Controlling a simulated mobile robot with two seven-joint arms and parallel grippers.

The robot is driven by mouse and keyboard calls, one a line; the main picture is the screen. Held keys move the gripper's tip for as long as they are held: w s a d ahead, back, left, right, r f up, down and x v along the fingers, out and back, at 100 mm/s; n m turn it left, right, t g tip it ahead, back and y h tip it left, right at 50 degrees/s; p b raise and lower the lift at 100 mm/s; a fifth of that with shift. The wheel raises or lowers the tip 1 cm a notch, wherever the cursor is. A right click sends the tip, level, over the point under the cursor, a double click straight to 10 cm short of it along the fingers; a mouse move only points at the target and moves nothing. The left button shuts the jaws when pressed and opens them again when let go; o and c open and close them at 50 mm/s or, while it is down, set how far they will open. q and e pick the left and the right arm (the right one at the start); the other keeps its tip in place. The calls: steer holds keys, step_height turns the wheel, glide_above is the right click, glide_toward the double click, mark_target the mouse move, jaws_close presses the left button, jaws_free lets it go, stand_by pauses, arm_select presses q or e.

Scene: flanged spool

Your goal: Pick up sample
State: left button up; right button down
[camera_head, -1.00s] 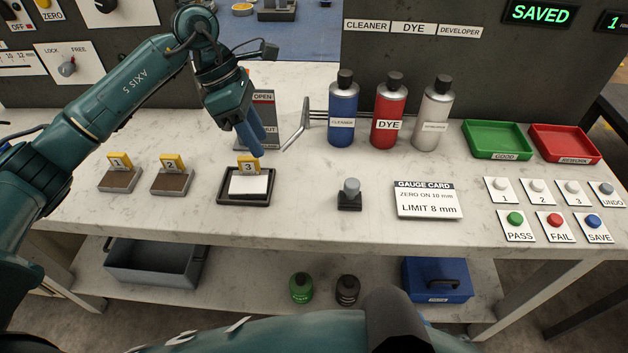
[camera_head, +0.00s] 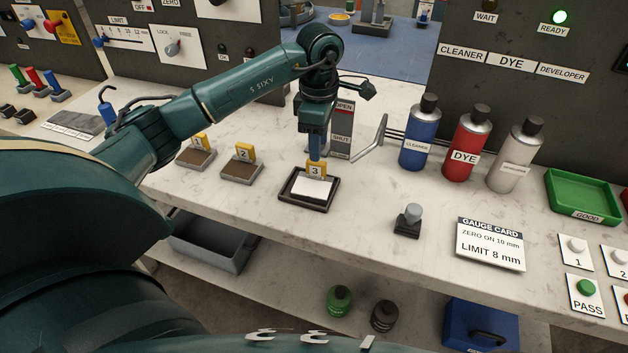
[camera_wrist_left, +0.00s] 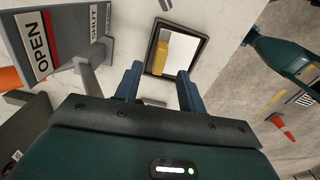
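The sample with yellow tag 3 (camera_head: 316,169) has a white top (camera_head: 313,188) and lies in a dark shallow tray (camera_head: 291,202). My left gripper (camera_head: 317,158) points down just behind the tag; its fingers overlap in the head view. In the left wrist view the gripper (camera_wrist_left: 160,75) is open, with a clear gap between its blue fingers. The yellow tag (camera_wrist_left: 165,47) shows beyond the gap, with nothing gripped. Samples with tags 1 (camera_head: 199,142) and 2 (camera_head: 244,152) stand on brown blocks to the left. My right gripper is not in view.
An OPEN/SHUT sign post (camera_head: 343,125) and a grey lever (camera_head: 372,142) stand close behind the gripper. Blue (camera_head: 418,135), red (camera_head: 466,145) and pale (camera_head: 515,155) bottles stand right. A small knobbed stand (camera_head: 408,220) and gauge card (camera_head: 490,244) lie in front.

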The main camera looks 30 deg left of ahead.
arm_select(q)
glide_above(313, 180)
steer(key=w, duration=0.1)
steer(key=f, duration=0.4)
steer(key=shift+w+d+f+p, duration=0.1)
steer(key=shift+w+d+p, duration=0.1)
steer(key=shift+p, duration=0.1)
steer(key=shift+c, duration=0.4)
jaws_close()
stand_by(0.5)
